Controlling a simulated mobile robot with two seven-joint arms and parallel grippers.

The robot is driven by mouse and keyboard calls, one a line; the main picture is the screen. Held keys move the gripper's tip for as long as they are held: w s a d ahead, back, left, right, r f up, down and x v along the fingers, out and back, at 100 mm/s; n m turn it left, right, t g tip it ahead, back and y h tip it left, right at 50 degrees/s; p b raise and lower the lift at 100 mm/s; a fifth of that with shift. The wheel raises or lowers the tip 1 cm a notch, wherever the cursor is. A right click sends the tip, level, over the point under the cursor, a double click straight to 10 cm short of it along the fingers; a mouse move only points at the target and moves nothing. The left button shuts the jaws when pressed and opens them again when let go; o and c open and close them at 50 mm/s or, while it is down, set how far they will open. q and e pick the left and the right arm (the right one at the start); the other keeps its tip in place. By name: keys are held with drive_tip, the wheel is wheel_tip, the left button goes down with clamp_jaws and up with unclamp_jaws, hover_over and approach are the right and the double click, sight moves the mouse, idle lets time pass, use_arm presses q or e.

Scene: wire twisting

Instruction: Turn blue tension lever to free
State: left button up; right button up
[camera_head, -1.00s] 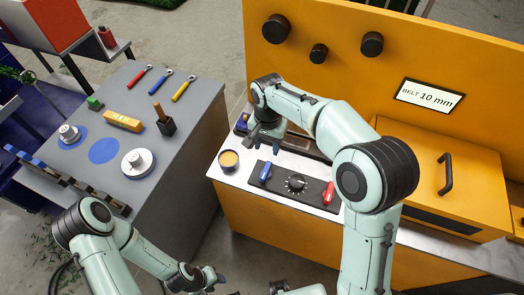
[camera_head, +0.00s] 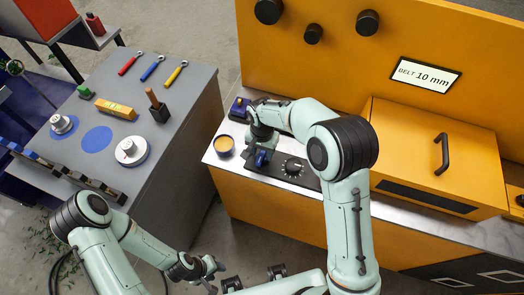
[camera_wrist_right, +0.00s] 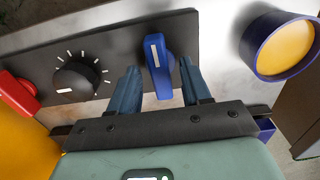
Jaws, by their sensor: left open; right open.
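The blue tension lever (camera_wrist_right: 158,66) stands on the dark control panel (camera_wrist_right: 212,30), its white mark showing. My right gripper (camera_head: 256,150) is open over the left end of the panel. In the right wrist view its two fingers are on either side of the lever, with a visible gap on each side; contact is not visible. In the head view the gripper partly covers the lever. My left gripper (camera_head: 213,275) is open and empty, low in the picture, away from the panel.
A black dial (camera_head: 293,166) and a red lever (camera_wrist_right: 17,92) share the panel; my right arm hides the red lever in the head view. A grey table (camera_head: 190,100) with tools stands left.

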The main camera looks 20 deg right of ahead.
clamp_jaws()
drive_tip(key=shift+n, duration=0.4)
drive_tip(key=n, duration=0.8)
drive_tip(key=shift+p, duration=0.3)
drive_tip(key=n, duration=0.5)
drive_tip(key=shift+r, duration=0.1)
use_arm(q)
drive_tip(key=shift+w+r+p, duration=0.6)
drive_tip(key=shift+w+r, duration=0.4)
drive_tip(key=shift+r, duration=0.2)
use_arm(e)
drive_tip(key=shift+n, duration=2)
